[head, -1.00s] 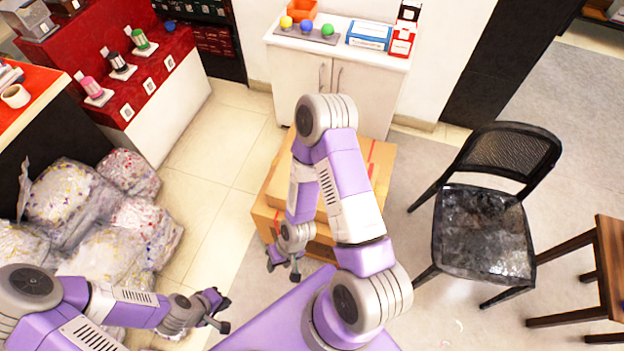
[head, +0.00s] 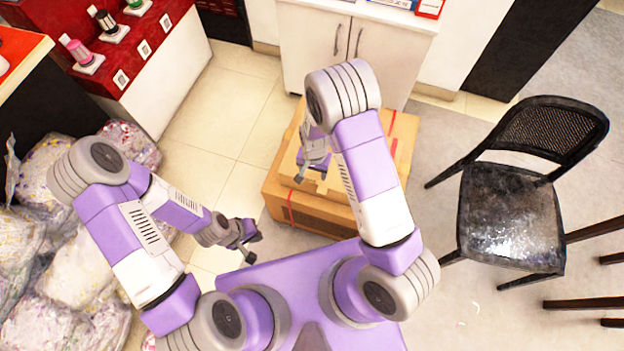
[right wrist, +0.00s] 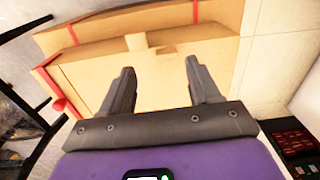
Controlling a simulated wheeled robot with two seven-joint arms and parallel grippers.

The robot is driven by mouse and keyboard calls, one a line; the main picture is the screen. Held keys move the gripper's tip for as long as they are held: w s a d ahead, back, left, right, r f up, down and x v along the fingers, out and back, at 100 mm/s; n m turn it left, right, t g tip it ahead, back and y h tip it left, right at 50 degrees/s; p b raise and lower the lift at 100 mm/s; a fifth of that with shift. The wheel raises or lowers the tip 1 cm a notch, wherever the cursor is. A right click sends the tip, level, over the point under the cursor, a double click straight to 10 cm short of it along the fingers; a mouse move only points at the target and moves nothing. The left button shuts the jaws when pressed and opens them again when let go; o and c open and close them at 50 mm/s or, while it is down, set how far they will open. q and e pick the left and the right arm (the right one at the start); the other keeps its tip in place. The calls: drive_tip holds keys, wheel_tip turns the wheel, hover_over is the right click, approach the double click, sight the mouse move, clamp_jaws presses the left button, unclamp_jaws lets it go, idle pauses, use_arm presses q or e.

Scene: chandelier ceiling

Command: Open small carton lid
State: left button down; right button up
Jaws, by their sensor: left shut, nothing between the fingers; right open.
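A small brown carton (head: 287,171) lies on a larger brown carton (head: 280,205) with red straps, in the middle of the head view. My right gripper (head: 311,174) is open over the small carton, and its arm hides part of both. In the right wrist view the open fingers (right wrist: 160,68) point at a tan cardboard face (right wrist: 85,82) with a seam and a small notch. I cannot tell whether they touch it. The lid looks closed. My left gripper (head: 254,248) is shut and empty, left of and nearer than the cartons.
A white cabinet (head: 360,50) stands behind the cartons. A black chair (head: 510,220) is on the right. Filled clear bags (head: 50,280) and a red display counter (head: 100,65) are on the left. Tiled floor (head: 215,130) is clear left of the cartons.

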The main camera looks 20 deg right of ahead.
sight(312, 178)
drive_tip(key=shift+w+a+r, duration=0.1)
drive_tip(key=shift+w+a, duration=0.1)
drive_tip(key=shift+w, duration=0.35)
drive_tip(key=shift+w+f+b, duration=0.1)
drive_tip(key=shift+f+b, duration=0.15)
drive_tip(key=shift+b, duration=0.05)
wheel_tip(312, 178, down, 7)
drive_tip(key=b, duration=0.2)
drive_tip(key=shift+r+b, duration=0.2)
drive_tip(key=shift+b, duration=0.1)
drive_tip(key=shift+c, duration=0.4)
clamp_jaws()
